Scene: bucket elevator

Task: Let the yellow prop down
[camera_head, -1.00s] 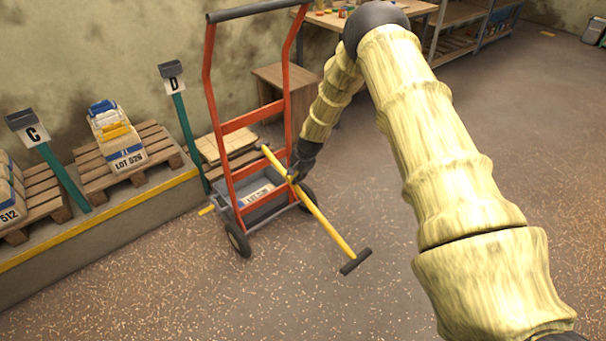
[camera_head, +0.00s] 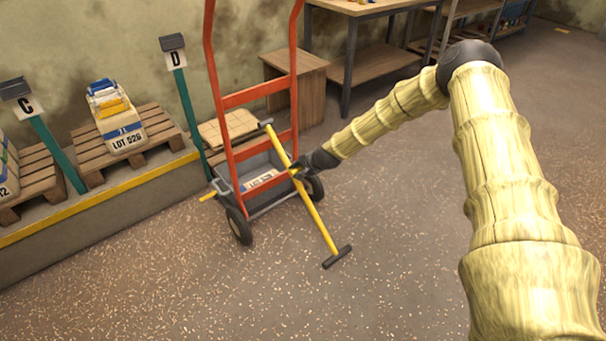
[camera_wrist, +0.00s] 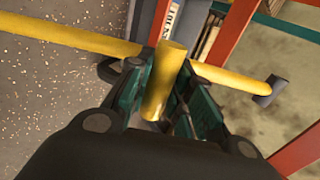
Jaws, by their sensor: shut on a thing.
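The yellow prop (camera_head: 313,211) is a long bar with a dark crosspiece at its lower end. It slants from beside the hand truck's red frame (camera_head: 253,93) down to the right, and its dark foot is at or near the floor. My gripper (camera_head: 299,170) is at the prop's upper part, just right of the red frame. In the wrist view my gripper (camera_wrist: 163,98) is shut on a short yellow handle (camera_wrist: 166,80) that stands out from the long yellow bar (camera_wrist: 85,37). Part of the bar is hidden behind this handle.
A grey bin with a labelled bag (camera_head: 262,181) sits low on the hand truck, above its black wheels (camera_head: 239,227). A raised ledge with pallets and a sack (camera_head: 120,128) is at left. A wooden workbench (camera_head: 372,67) stands behind. The floor at front is clear.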

